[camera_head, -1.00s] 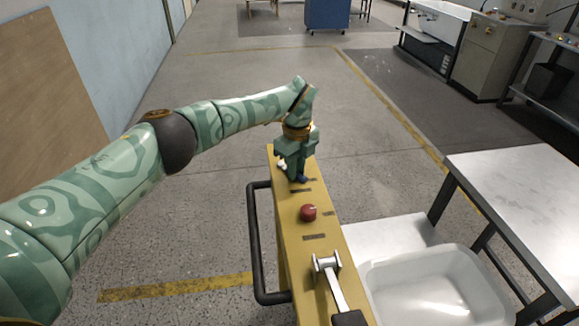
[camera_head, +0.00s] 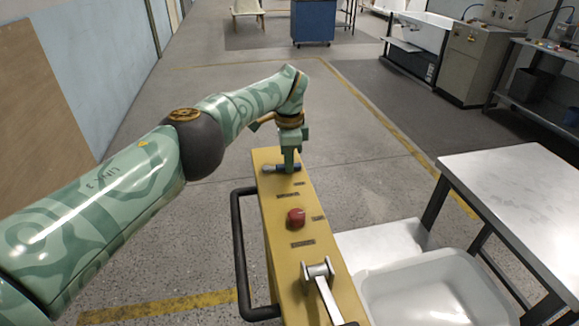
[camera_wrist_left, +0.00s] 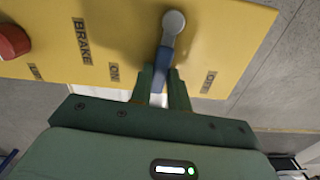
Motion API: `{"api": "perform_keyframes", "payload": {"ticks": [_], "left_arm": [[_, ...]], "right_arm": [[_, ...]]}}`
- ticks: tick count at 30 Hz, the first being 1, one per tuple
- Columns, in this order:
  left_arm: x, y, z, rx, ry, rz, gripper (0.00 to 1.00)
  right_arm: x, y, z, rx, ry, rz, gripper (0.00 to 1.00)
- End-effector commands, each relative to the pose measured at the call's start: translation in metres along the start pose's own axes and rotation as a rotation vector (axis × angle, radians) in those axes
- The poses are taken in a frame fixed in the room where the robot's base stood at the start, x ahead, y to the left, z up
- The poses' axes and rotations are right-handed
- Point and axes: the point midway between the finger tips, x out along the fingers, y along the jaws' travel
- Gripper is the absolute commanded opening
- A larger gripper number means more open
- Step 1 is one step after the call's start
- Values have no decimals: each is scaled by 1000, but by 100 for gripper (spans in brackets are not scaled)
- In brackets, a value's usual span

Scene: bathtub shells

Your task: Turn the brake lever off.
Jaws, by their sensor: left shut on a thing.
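The brake lever (camera_wrist_left: 171,38) has a round silver pivot and a blue grip. In the left wrist view it points from the yellow console top (camera_wrist_left: 110,30) down between my fingers, between the ON label and another label at the right. In the head view the lever (camera_head: 270,168) lies across the far end of the yellow console (camera_head: 262,200). My left gripper (camera_head: 289,166) is shut on its blue grip; the fingers (camera_wrist_left: 160,85) hide part of it in the wrist view. My right gripper is not in view.
A red button (camera_head: 296,217) and a second, silver lever (camera_head: 320,280) sit nearer on the console. A black rail (camera_head: 240,250) runs along its left side. A white basin (camera_head: 430,290) and a metal table (camera_head: 520,185) stand at the right.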

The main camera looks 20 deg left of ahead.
Motion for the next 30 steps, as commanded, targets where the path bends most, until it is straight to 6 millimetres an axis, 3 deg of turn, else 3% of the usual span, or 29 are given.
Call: {"api": "perform_keyframes", "payload": {"ticks": [7, 24, 25, 26, 27, 30], "left_arm": [[0, -6, 0, -86, 1, -4, 0], [-3, -8, 1, -115, 2, -6, 0], [-3, -8, 1, -115, 2, -5, 26], [-3, -8, 1, -115, 2, -5, 35], [-3, -8, 1, -115, 2, -5, 40], [-2, -7, 1, -114, 1, -3, 40]], "right_arm": [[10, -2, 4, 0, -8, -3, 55], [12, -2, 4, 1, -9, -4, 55], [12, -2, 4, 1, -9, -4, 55], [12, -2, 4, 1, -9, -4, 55], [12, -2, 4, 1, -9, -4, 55], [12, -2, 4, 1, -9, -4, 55]]}}
